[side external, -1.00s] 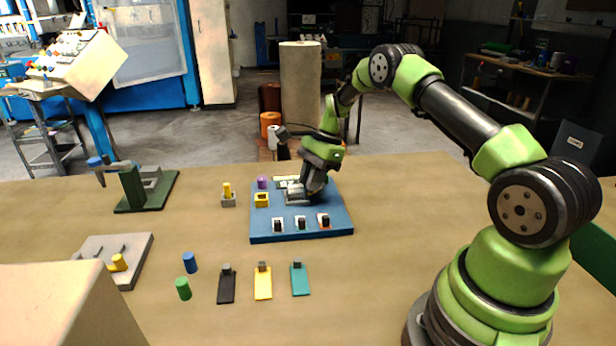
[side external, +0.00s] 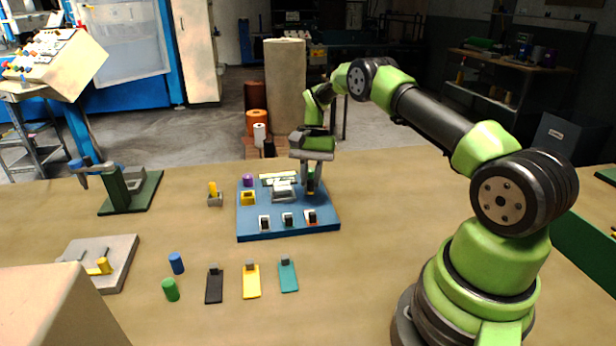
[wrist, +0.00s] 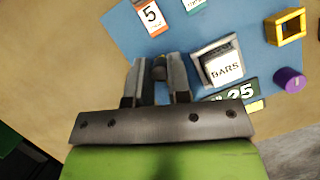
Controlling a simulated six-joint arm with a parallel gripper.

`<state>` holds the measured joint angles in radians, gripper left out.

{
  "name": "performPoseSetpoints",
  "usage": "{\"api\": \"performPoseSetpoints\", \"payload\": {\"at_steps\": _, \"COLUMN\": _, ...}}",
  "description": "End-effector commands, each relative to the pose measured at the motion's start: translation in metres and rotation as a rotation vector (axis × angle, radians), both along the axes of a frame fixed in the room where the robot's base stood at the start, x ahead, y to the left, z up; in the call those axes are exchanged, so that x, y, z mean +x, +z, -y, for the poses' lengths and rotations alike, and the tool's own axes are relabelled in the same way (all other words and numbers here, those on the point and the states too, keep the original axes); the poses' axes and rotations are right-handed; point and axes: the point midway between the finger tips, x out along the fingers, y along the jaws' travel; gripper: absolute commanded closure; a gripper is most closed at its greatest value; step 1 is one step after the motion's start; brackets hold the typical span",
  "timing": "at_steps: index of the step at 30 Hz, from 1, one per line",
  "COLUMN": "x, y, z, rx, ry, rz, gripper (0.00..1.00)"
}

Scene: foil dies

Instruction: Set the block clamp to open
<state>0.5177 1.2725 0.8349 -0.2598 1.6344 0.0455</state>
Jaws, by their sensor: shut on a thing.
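My gripper (side external: 311,187) points down over the right part of the blue board (side external: 250,232), beside the grey frame marked BARS (side external: 283,191). In the wrist view the two fingers (wrist: 160,72) are closed about a small grey-and-yellow part (wrist: 159,69). The fingers hide most of this part, and I cannot tell whether it belongs to the block clamp. The BARS frame (wrist: 219,62) lies just right of the fingers in the wrist view, apart from them. No label marks the clamp.
The board also carries a yellow square frame (side external: 248,198), a purple knob (side external: 248,181) and small number cards (side external: 288,219). Coloured tags (side external: 251,282) and cylinders (side external: 177,263) lie in front. A green-based fixture (side external: 130,192) stands left. Table right of the board is clear.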

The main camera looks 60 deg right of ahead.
Motion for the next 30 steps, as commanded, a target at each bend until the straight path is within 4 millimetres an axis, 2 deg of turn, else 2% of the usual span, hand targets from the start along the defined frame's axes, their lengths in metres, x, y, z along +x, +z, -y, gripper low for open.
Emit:
{"api": "performPoseSetpoints", "payload": {"at_steps": 19, "x": -0.0012, "y": -0.0002, "z": 0.0039, "rx": -0.01, "ry": 0.056, "rz": 0.005, "gripper": 1.0}}
{"api": "performPoseSetpoints", "payload": {"at_steps": 20, "x": -0.0011, "y": -0.0002, "z": 0.004, "rx": -0.01, "ry": 0.056, "rz": 0.005, "gripper": 0.8}}
{"api": "performPoseSetpoints", "payload": {"at_steps": 23, "x": -0.0012, "y": -0.0001, "z": 0.0035, "rx": -0.008, "ry": 0.055, "rz": 0.004, "gripper": 0.57}}
{"api": "performPoseSetpoints", "payload": {"at_steps": 30, "x": -0.0012, "y": -0.0001, "z": 0.0024, "rx": -0.004, "ry": 0.054, "rz": 0.003, "gripper": 0.56}}
